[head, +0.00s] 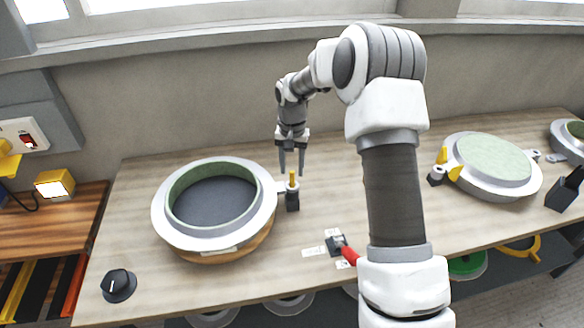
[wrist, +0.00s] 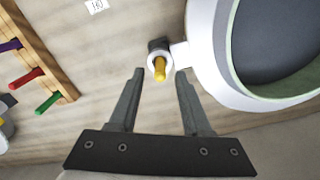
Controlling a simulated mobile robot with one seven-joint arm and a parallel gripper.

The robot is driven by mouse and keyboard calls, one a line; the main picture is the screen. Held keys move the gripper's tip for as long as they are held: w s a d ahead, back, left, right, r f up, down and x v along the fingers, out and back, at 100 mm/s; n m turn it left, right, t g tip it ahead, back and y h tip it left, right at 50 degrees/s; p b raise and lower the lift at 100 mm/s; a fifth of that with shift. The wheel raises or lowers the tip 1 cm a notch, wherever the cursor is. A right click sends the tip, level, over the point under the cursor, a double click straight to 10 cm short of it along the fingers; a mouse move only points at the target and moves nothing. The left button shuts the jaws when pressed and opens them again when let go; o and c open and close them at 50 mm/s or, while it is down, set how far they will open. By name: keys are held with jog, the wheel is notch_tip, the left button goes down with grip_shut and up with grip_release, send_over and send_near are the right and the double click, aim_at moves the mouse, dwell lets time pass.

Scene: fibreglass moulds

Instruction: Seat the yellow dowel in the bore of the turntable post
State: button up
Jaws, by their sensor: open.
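The yellow dowel (head: 292,180) stands upright in a pale ring on a lug (head: 280,187) of the left round mould, above a dark post (head: 292,201). The wrist view shows the dowel (wrist: 160,70) inside the white ring (wrist: 152,62), with the dark post (wrist: 158,44) partly covered by it. How deep the dowel sits, I cannot tell. My gripper (head: 291,172) is open and points down just above the dowel. In the wrist view its fingertips (wrist: 159,72) lie on either side of the dowel, apart from it and holding nothing.
The left mould (head: 165,212) rests on a wooden turntable (head: 235,248). A black knob (head: 118,284) and a red-handled clamp (head: 347,252) are nearby. A second mould (head: 525,183) has another yellow pin (head: 441,155). A wooden rack (wrist: 52,75) holds coloured pegs.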

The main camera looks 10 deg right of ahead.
jog(key=s+r+n+t, duration=0.1)
jog(key=s+r, duration=0.2)
jog(key=r, duration=0.7)
jog(key=s+r, duration=0.4)
jog(key=r, duration=0.6)
jog(key=s+r+n+t, duration=0.2)
jog(key=s+n+t, duration=0.1)
jog(key=s, duration=2.3)
jog(key=shift+s+r+n+t, duration=0.15)
jog(key=shift+r+n+t, duration=0.15)
jog(key=shift+t, duration=0.5)
